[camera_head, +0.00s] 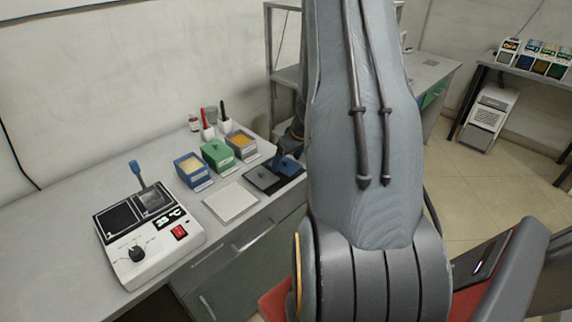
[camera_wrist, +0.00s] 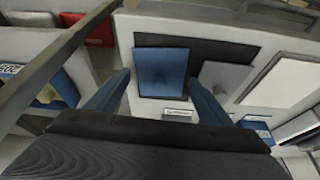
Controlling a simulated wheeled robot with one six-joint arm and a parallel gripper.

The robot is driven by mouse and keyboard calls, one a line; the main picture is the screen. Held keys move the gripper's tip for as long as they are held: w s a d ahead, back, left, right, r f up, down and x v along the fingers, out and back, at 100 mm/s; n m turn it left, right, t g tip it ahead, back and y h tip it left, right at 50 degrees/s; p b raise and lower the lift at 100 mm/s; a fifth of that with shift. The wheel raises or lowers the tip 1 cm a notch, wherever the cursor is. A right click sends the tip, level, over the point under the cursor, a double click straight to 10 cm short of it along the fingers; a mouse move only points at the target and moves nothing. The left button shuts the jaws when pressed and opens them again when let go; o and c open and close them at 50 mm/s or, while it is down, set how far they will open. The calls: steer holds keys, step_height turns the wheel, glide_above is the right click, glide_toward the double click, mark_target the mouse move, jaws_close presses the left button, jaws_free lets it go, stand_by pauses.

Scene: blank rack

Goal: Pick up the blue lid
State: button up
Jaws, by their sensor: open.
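The blue lid (camera_wrist: 162,68) is a flat blue square with a small raised middle. In the wrist view it lies on a black mat (camera_wrist: 225,48), left of a grey square plate (camera_wrist: 222,77). My gripper (camera_wrist: 159,79) is open, with one finger on each side of the lid in the picture. I see nothing held; whether the fingers touch the lid cannot be told. In the head view my arm hides much of the gripper, and a blue shape (camera_head: 287,165) shows at the mat, though I cannot tell whether it is lid or finger.
A blue bin (camera_head: 190,172), a green bin (camera_head: 217,157) and a grey bin (camera_head: 241,146) stand behind the mat. A white plate (camera_head: 231,202) lies to its left. A control box (camera_head: 140,265) with a blue-handled paddle (camera_head: 138,174) stands further left. A metal shelf (camera_head: 270,60) rises behind.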

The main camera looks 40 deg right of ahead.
steer(key=shift+w+f, duration=0.1)
steer(key=shift+f, duration=0.1)
steer(key=c, duration=0.8)
